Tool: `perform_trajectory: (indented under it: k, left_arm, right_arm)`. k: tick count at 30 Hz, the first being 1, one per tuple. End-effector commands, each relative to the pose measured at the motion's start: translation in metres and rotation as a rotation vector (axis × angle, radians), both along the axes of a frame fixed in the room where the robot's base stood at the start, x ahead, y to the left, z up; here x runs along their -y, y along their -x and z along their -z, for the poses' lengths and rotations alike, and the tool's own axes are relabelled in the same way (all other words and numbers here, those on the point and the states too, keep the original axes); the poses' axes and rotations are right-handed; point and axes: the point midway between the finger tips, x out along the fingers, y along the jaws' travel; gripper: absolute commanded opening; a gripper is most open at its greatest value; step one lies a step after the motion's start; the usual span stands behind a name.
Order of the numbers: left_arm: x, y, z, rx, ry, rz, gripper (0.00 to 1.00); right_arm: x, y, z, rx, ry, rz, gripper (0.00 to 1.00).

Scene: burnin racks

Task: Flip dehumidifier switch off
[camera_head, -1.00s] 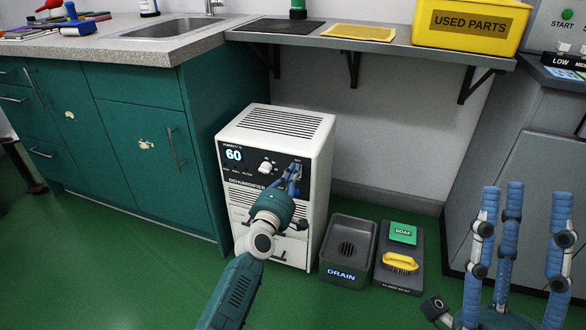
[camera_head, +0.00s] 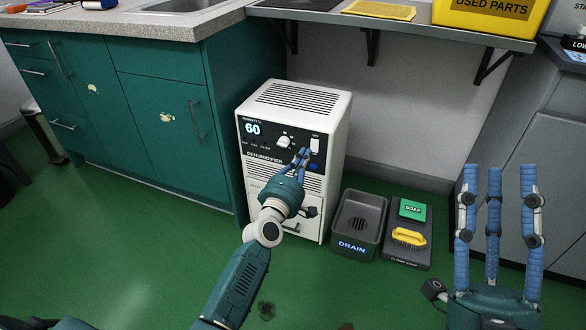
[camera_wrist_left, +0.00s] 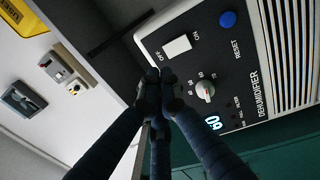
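The white dehumidifier (camera_head: 325,195) stands on the floor beside the teal cabinet, its display lit with 60. Its white rocker switch (camera_head: 315,145) is at the upper right of the black panel. It shows large in the left wrist view (camera_wrist_left: 176,47), between the OFF and ON labels. I cannot tell which way it is tipped. My left gripper (camera_head: 304,155) has its fingertips together just left of and below the switch. In the wrist view the shut fingertips (camera_wrist_left: 160,76) are close to the switch's OFF end; contact is unclear. My right gripper (camera_head: 496,172) is open and empty, fingers upright.
A knob (camera_head: 283,141) and blue reset button (camera_head: 314,167) are near the switch. A grey drain tub (camera_head: 345,246) and a tray (camera_head: 424,258) with soap and a yellow brush are right of the dehumidifier. A shelf (camera_head: 420,35) hangs above.

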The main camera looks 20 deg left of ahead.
Motion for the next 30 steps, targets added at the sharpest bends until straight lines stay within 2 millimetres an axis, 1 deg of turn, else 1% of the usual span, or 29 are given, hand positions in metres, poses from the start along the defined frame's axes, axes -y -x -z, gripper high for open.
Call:
perform_trajectory:
  k: [3,9,12,16,21,30]
  left_arm:
    - [-0.001,0.015,-0.003,-0.001,-0.001,0.0,0.0]
    - [-0.002,0.041,-0.006,-0.002,-0.001,0.0,0.0]
    - [-0.002,0.052,-0.008,-0.002,0.0,0.0,0.0]
    - [-0.003,0.065,-0.009,-0.002,0.0,0.0,0.0]
    - [-0.003,0.073,-0.009,-0.001,0.001,0.0,0.0]
    - [-0.003,0.074,-0.009,0.0,0.0,0.0,0.0]
  right_arm:
    - [-0.003,-0.019,0.017,-0.118,0.035,0.007,0.4]
    - [-0.005,-0.045,0.059,-0.329,0.095,0.018,0.4]
    - [-0.004,-0.053,0.079,-0.42,0.121,0.023,0.4]
    - [-0.003,-0.059,0.1,-0.51,0.145,0.028,0.4]
    - [-0.002,-0.062,0.114,-0.57,0.161,0.032,0.4]
    - [-0.002,-0.062,0.117,-0.581,0.164,0.032,0.4]
